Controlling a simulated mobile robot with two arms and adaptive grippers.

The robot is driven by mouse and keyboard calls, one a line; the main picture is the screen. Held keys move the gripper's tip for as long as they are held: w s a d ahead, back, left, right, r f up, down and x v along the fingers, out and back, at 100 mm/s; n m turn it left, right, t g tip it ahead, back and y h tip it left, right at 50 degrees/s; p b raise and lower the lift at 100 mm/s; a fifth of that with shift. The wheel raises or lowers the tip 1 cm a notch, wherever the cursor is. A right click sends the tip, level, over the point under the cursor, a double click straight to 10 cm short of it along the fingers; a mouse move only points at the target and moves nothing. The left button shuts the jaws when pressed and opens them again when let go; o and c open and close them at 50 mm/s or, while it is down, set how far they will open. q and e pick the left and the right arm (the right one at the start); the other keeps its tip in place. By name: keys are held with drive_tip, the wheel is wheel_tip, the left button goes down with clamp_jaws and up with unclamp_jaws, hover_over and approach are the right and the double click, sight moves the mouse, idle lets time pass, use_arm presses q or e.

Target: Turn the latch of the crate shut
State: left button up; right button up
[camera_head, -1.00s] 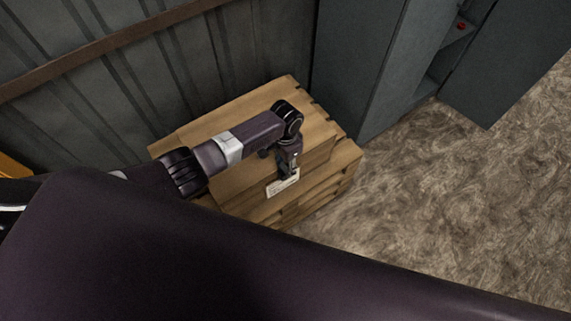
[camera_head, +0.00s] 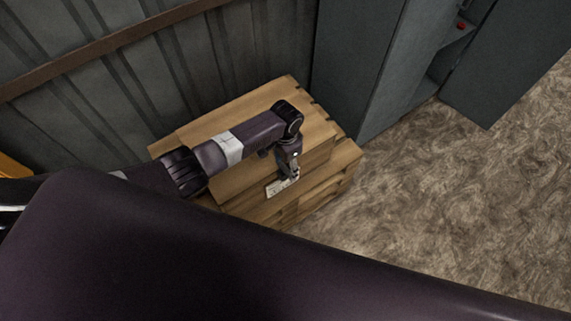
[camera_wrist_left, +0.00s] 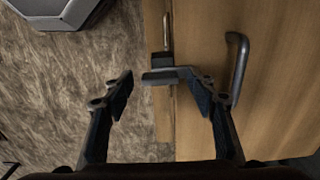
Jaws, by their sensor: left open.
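The wooden crate (camera_head: 240,110) stands against the wall in the head view. A pale plate (camera_head: 276,189) lies on its near side, partly covered by my left gripper (camera_head: 291,178). In the left wrist view my left gripper (camera_wrist_left: 162,86) is open. A grey metal latch piece (camera_wrist_left: 168,75) lies in the gap between its fingertips, close to the right finger; I cannot tell if they touch. A rod-like metal part (camera_wrist_left: 166,32) shows just above it. The crate's wood (camera_wrist_left: 205,30) fills the right of this view. My right gripper is not in view.
A curved metal handle (camera_wrist_left: 239,65) sits on the crate right of the latch, close to the right finger. A grey cabinet (camera_head: 360,70) stands right of the crate. Mottled floor (camera_head: 440,200) is clear to the right. A ribbed wall (camera_head: 130,70) is behind.

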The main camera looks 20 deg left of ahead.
sight(285, 167)
use_arm(q)
wheel_tip(285, 167, up, 12)
idle(0.6)
idle(0.4)
